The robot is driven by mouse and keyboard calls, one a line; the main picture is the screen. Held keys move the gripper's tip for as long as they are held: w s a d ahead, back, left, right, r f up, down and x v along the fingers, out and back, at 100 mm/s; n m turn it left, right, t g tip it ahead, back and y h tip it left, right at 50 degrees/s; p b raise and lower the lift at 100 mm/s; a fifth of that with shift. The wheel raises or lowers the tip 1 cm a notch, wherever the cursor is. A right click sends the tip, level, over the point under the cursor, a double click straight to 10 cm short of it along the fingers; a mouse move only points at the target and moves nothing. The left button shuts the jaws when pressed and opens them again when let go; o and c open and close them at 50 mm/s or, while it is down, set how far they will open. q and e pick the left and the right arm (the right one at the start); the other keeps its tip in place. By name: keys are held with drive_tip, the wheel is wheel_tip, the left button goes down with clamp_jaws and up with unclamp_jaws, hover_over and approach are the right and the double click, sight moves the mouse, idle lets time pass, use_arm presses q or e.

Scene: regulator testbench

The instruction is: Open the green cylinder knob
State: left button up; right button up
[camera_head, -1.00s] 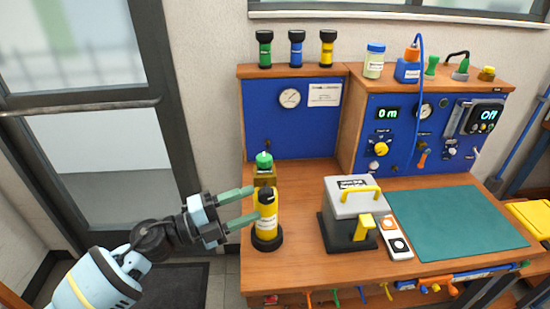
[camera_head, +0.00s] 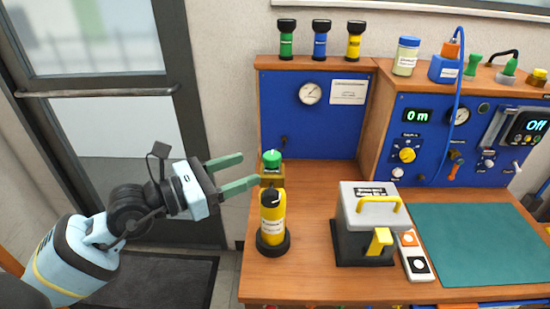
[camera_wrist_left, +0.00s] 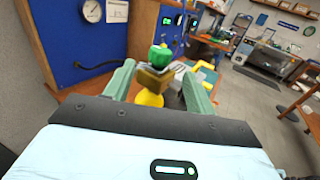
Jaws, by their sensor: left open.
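A green knob (camera_head: 271,161) sits on a brass-coloured block (camera_head: 271,174) at the left of the bench, behind a yellow cylinder (camera_head: 271,222) with a black top and base. My left gripper (camera_head: 249,169) is open and empty, its green fingers pointing right, just left of the knob and block. In the left wrist view, the green knob (camera_wrist_left: 160,57) shows between and beyond the two open fingers; whether they touch anything is not clear. A smaller green cylinder with a black cap (camera_head: 286,40) stands on the shelf. My right gripper is not in view.
Blue and yellow cylinders stand beside the green one on the shelf (camera_head: 300,63). A grey box with a yellow handle (camera_head: 368,222) stands right of the yellow cylinder, with a teal mat (camera_head: 470,250) further right. A blue gauge panel (camera_head: 310,120) rises behind.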

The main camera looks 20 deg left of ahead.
sight(264, 161)
use_arm(q)
drive_tip(key=shift+w+d, duration=0.2)
drive_tip(key=shift+w, duration=0.05)
drive_tip(key=p+x, duration=0.1)
drive_tip(key=x, duration=0.5)
drive_tip(key=shift+r, duration=0.1)
drive_tip(key=shift+w+d, duration=0.4)
drive_tip(key=shift+d, duration=0.05)
drive_tip(key=shift+c, duration=0.3)
